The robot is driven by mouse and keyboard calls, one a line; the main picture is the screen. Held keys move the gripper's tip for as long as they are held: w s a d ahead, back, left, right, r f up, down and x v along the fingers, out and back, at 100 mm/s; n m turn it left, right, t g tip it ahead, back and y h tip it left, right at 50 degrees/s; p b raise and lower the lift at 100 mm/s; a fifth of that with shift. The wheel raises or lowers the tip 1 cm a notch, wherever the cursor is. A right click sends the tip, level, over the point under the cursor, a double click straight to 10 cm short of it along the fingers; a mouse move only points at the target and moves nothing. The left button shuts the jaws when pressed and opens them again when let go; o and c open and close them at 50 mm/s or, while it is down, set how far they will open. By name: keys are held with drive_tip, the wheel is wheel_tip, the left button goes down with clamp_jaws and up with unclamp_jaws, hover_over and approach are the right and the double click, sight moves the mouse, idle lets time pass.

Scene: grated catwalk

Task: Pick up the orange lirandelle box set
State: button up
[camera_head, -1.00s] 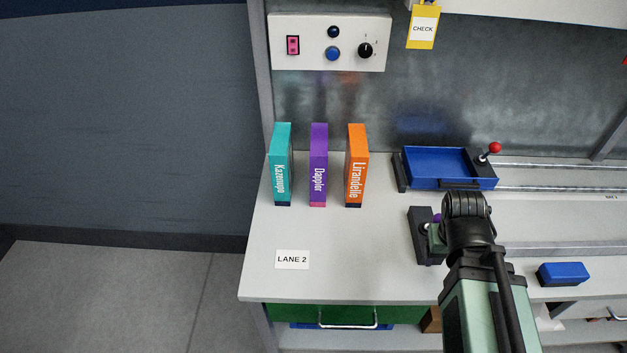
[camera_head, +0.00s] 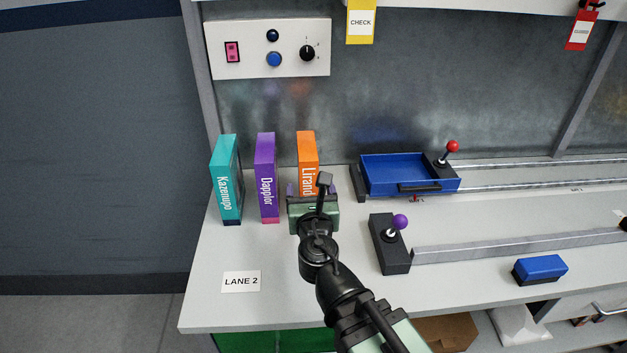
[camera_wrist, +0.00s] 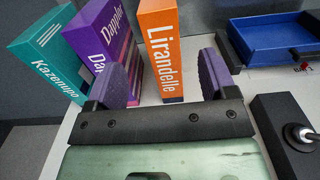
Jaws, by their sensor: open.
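The orange Lirandelle box set (camera_head: 307,152) stands upright on the bench, the rightmost of three box sets. Its lower part is hidden behind my gripper in the head view. In the wrist view the orange box set (camera_wrist: 161,45) stands ahead of my gripper, with its lettered spine facing me. My gripper also shows in the head view (camera_head: 308,190), in front of the orange box.
A purple Dapplor box set (camera_head: 266,172) and a teal Kazenupo box set (camera_head: 227,180) stand to the left. The left pad is close to the purple one. A blue tray (camera_head: 400,160) and a purple-knobbed lever (camera_head: 390,255) are to the right. Bench by the LANE 2 label (camera_head: 241,281) is clear.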

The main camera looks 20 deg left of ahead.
sight(308, 173)
drive_tip(key=x, duration=0.5)
drive_tip(key=shift+a, duration=0.1)
drive_tip(key=x, duration=0.5)
drive_tip(key=shift+w+f, duration=0.2)
drive_tip(key=shift+w, duration=0.2)
clamp_jaws()
